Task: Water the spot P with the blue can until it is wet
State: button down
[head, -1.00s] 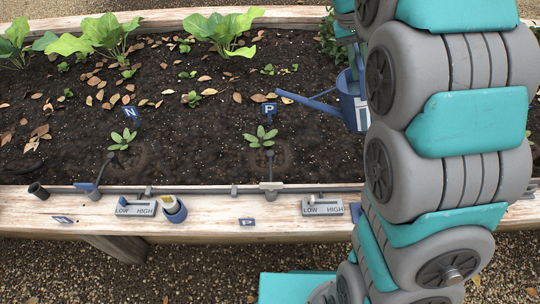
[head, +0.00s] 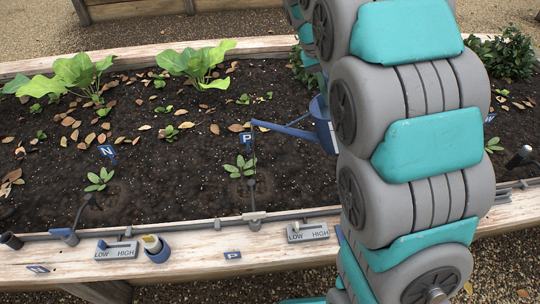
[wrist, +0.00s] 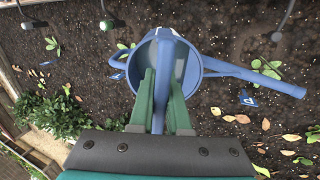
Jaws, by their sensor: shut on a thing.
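The blue can (head: 324,125) is held above the bed, partly hidden behind my arm in the head view. Its long spout points left, with the tip just above and right of the P sign (head: 246,138) in the picture. A small seedling (head: 240,166) grows in front of that sign. In the wrist view my gripper (wrist: 160,90) is shut on the handle of the can (wrist: 190,62). The spout reaches right there, past the P sign (wrist: 248,99) and the seedling (wrist: 267,68). I cannot tell whether water flows or whether the soil is wet.
The N sign (head: 107,151) and its seedling (head: 96,179) stand to the left. The wooden front edge (head: 190,256) carries LOW/HIGH sliders (head: 307,232) and a blue cup (head: 157,250). Drip tubes rise near the seedlings. Leafy plants (head: 198,64) and dry leaves fill the back.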

jog(key=shift+a, duration=0.15)
jog(key=shift+s+a+h, duration=0.15)
jog(key=shift+a+h, duration=0.25)
jog(key=shift+h, duration=0.3)
jog(key=shift+a+b, duration=0.15)
jog(key=shift+b, duration=0.15)
dwell(2.5)
jog(key=shift+a+f+h+b, duration=0.25)
jog(key=shift+a+h+b, duration=0.1)
jog(key=shift+a+h, duration=0.3)
jog(key=shift+d, duration=0.1)
dwell(2.1)
